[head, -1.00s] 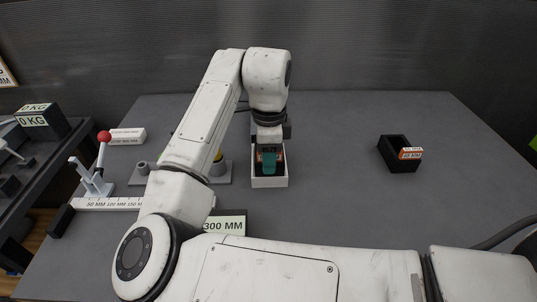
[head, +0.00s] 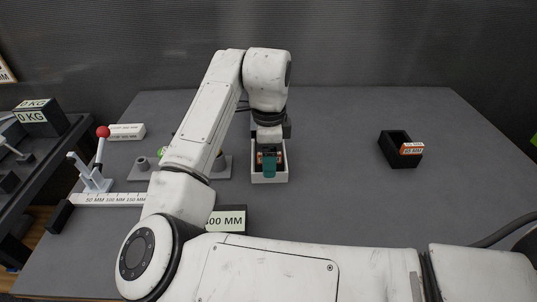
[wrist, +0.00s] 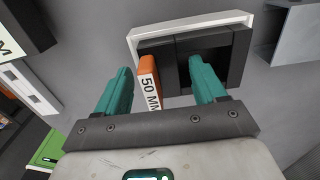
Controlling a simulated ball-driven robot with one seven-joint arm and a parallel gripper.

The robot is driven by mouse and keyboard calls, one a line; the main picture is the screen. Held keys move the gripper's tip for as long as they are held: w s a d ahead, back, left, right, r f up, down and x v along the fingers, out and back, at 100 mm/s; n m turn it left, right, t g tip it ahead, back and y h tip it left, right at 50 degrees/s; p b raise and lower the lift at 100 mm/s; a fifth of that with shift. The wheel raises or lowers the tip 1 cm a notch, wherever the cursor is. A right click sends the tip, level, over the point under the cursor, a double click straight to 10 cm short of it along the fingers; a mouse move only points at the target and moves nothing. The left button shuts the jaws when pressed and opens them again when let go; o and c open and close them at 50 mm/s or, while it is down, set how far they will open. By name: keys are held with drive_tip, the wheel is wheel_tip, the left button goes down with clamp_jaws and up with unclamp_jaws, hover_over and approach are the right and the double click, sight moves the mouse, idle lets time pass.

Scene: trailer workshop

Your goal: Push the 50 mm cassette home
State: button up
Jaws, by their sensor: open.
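The 50 mm cassette (wrist: 148,66) is orange with a white "50 MM" label. In the wrist view it stands between my teal fingers, nearer the left one, at the edge of the black-lined white holder (wrist: 188,26). How far it sits inside the holder is hard to tell. In the head view the white holder (head: 270,179) is on the bench, with my gripper (head: 269,160) pointing down over it. My gripper also shows in the wrist view (wrist: 160,68), fingers apart with gaps around the cassette. The head view mostly hides the cassette behind my gripper.
A red-knobbed lever (head: 102,133), a ruler strip (head: 108,199) and a "MM" block (head: 228,220) are at the left and front.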

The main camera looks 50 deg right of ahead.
wheel_tip(320, 180, up, 11)
drive_tip(key=shift+f, duration=0.15)
idle(0.5)
idle(0.5)
